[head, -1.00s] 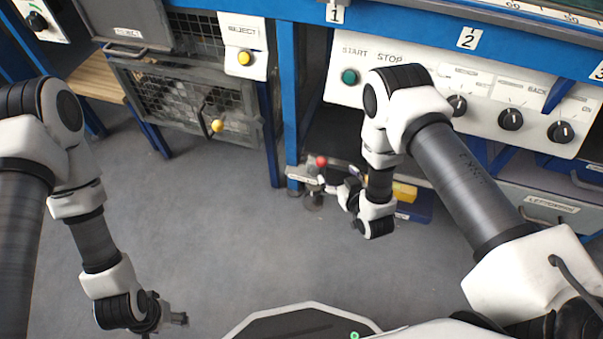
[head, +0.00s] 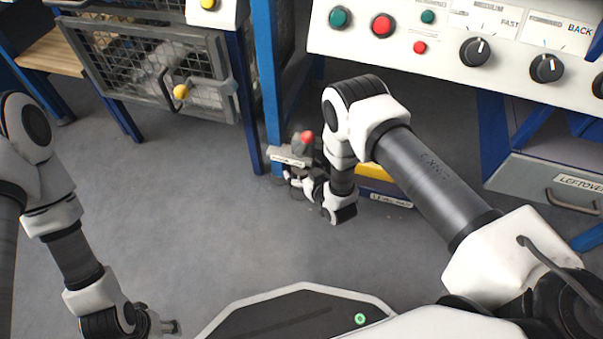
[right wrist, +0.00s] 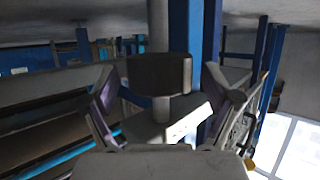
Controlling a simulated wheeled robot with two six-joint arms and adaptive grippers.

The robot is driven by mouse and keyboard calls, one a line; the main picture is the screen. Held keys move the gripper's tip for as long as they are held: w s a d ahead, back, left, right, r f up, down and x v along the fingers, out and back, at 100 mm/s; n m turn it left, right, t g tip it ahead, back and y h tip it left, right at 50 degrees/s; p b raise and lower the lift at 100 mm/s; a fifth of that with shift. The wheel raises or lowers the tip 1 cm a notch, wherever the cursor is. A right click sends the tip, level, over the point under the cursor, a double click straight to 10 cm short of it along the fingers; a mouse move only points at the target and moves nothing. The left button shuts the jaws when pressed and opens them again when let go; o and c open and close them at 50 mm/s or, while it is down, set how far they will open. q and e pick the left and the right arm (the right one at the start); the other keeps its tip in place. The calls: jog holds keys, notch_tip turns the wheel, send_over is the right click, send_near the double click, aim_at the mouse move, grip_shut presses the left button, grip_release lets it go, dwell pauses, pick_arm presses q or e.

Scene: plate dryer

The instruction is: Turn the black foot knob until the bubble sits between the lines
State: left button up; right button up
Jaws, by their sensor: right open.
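The black foot knob (right wrist: 158,74) is a dark ribbed cylinder on a grey upright rod in the right wrist view. My right gripper (right wrist: 160,92) is open, with one finger to each side of the knob and clear gaps between. In the head view my right gripper (head: 304,183) is low beside the foot of the blue post, under a red ball (head: 307,137); the knob cannot be made out there. My left gripper (head: 168,327) hangs at the lower left, far from the post; its finger opening is unclear. No bubble or lines can be made out.
The blue post (head: 267,90) carries a white label plate (head: 287,157) near its foot. A yellow and blue bin (head: 385,185) stands just right of my right gripper. A control panel (head: 450,45) is above, a mesh cage (head: 150,65) at left. The grey floor between is clear.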

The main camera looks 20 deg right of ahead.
aim_at(301, 147)
jog(key=shift+w+f, duration=0.1)
jog(key=shift+w, duration=0.2)
jog(key=c, duration=1.1)
jog(key=shift+n+g+y+p, duration=0.4)
jog(key=shift+n+y+p, duration=0.1)
jog(key=shift+n+y, duration=0.65)
jog(key=shift+c, duration=0.2)
jog(key=shift+n+g+y, duration=0.7)
jog(key=shift+n+y, duration=0.45)
jog(key=shift+y, duration=0.2)
jog(key=o, duration=1.1)
jog(key=shift+a, duration=0.1)
jog(key=shift+o, duration=0.2)
notch_tip(301, 147, up, 10)
jog(key=shift+r, duration=0.1)
